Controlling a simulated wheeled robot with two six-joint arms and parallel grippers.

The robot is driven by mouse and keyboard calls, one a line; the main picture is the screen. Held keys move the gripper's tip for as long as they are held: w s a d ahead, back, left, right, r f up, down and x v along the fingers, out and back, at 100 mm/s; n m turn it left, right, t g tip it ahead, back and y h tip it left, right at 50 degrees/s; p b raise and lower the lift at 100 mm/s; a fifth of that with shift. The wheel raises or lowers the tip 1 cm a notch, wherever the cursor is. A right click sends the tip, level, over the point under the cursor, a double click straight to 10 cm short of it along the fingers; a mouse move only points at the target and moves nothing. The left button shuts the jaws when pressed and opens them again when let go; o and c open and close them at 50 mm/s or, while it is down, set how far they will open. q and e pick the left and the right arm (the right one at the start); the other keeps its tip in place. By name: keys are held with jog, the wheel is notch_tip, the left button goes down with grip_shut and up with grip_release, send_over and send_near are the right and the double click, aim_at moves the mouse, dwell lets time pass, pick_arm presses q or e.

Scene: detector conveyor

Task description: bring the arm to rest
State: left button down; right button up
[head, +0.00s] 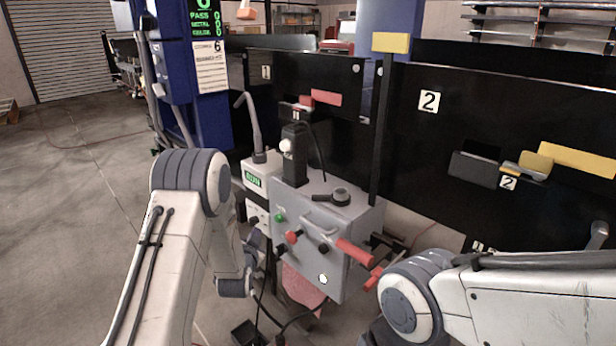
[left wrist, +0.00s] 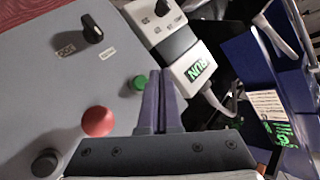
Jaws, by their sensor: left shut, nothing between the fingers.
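My left gripper (head: 254,238) is beside the left side of the grey control box (head: 345,222), partly hidden by my own arm in the head view. In the left wrist view its two fingers (left wrist: 160,88) are together, with nothing held. There the green button (left wrist: 139,82) and red button (left wrist: 98,121) lie to the left of the fingers. I cannot tell how wide the gap to the box is. My right arm comes in at the lower right; its gripper does not show.
A small unit with a green RUN display (head: 254,180) stands beside the box; it also shows in the wrist view (left wrist: 198,68). A red handle (head: 355,252) sticks out from the box front. Black panels (head: 455,125) stand behind. Open floor (head: 75,200) lies at the left.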

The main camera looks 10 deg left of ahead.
pick_arm(q)
jog(key=s+d+r+n+g+h, duration=0.15)
jog(key=s+g, duration=0.25)
jog(key=s, duration=0.5)
jog(key=s+d+r+n+g, duration=0.2)
jog(key=s+g, duration=0.2)
jog(key=s, duration=0.6)
jog(key=s+d+r+n+g, duration=0.15)
jog(key=s+g, duration=0.25)
jog(key=s, duration=0.5)
jog(key=s+d+r+m+g+p, duration=0.1)
jog(key=s+d+r+m+p, duration=0.1)
jog(key=s+d+r, duration=0.3)
jog(key=s+d+r+m+g+h+p, duration=0.1)
jog(key=s+d+r+m+g+p, duration=0.1)
jog(key=s+d+r+m, duration=0.3)
jog(key=s+d, duration=0.4)
jog(key=s, duration=0.1)
jog(key=shift+d+p, duration=0.3)
jog(key=shift+p, duration=0.1)
